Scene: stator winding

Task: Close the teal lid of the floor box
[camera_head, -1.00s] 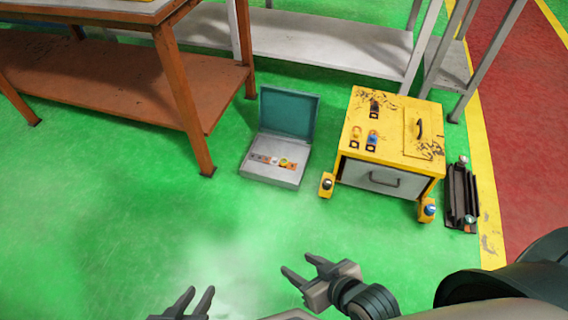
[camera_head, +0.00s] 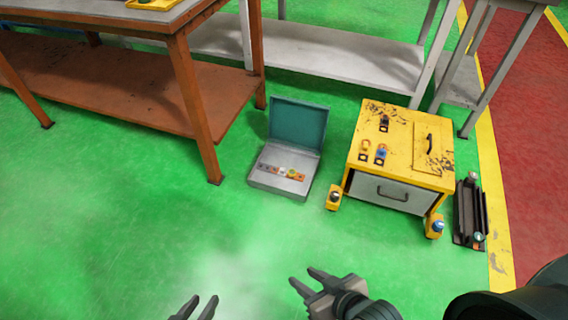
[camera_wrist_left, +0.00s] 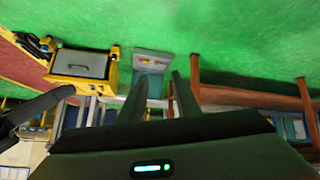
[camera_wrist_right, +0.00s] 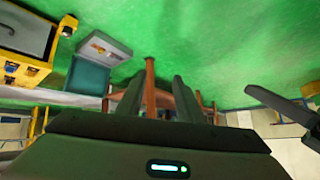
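The floor box (camera_head: 283,178) is grey and sits on the green floor, with several small coloured parts on its top face. Its teal lid (camera_head: 298,124) stands raised at the back edge. The box also shows in the left wrist view (camera_wrist_left: 151,63), and its lid shows in the right wrist view (camera_wrist_right: 86,74). My left gripper (camera_head: 197,306) is open and empty at the bottom of the head view. My right gripper (camera_head: 306,281) is open and empty to its right. Both are well short of the box and touch nothing.
A yellow cabinet (camera_head: 400,150) with a grey drawer stands right of the box. An orange-brown table (camera_head: 190,80) stands to the left and a grey shelf (camera_head: 340,60) behind. A dark rack (camera_head: 470,212) lies right of the cabinet. Green floor before the box is clear.

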